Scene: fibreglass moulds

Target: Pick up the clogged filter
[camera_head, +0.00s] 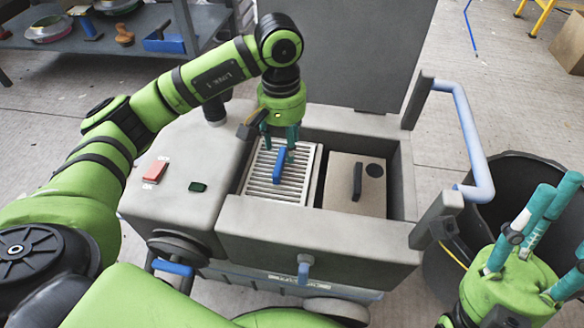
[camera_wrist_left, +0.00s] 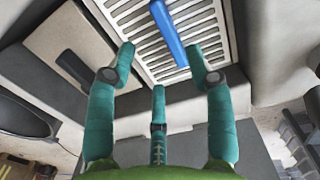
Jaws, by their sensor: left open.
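A pale slatted filter panel (camera_head: 264,190) with a blue bar handle (camera_head: 279,166) lies in the left bay of a grey machine. My left gripper (camera_head: 280,148) is open and points down over this filter, with its fingers near the handle's upper end. In the left wrist view, the slatted filter (camera_wrist_left: 208,30) and its blue handle (camera_wrist_left: 168,32) show beyond the spread fingertips (camera_wrist_left: 160,62). The handle is not gripped. My right gripper (camera_head: 535,225) is at the lower right, its fingers spread and empty, away from the filter.
Beside the filter is a tan panel (camera_head: 343,188) with a black handle. The grey machine (camera_head: 310,236) has raised walls around both bays and a blue push bar (camera_head: 470,140) on the right. A black bin (camera_head: 505,175) stands at the right. A shelf (camera_head: 110,42) with tools is behind.

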